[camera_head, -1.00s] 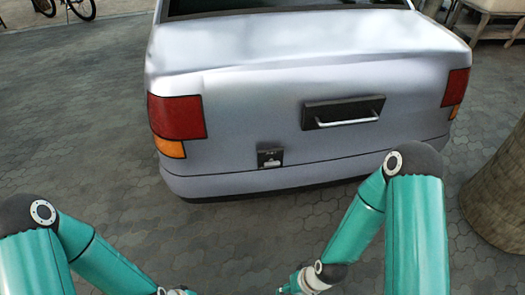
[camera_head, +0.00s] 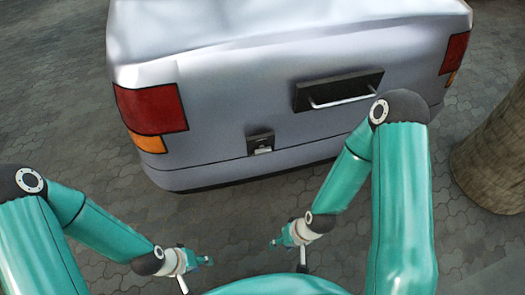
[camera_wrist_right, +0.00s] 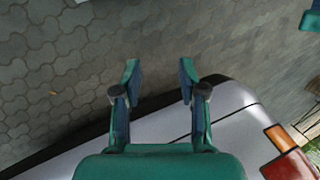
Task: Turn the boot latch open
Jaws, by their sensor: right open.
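The silver car's boot (camera_head: 225,85) fills the upper middle of the head view. The latch (camera_head: 261,143), a small dark plate with a pale tab at its lower edge, sits low on the boot's back. A dark panel with a silver bar handle (camera_head: 338,92) is above it to the right. My right gripper (camera_head: 275,243) is below the latch, apart from the car; in the right wrist view (camera_wrist_right: 160,68) its fingers are spread with nothing between them. My left gripper (camera_head: 208,260) is lower left of the latch, too small to tell its jaws.
A red and orange tail light (camera_head: 152,112) is on the boot's left, another (camera_head: 454,52) on its right. A round, rough brown column (camera_head: 495,155) stands at the right. Paving (camera_head: 230,215) lies clear between my arms and the car.

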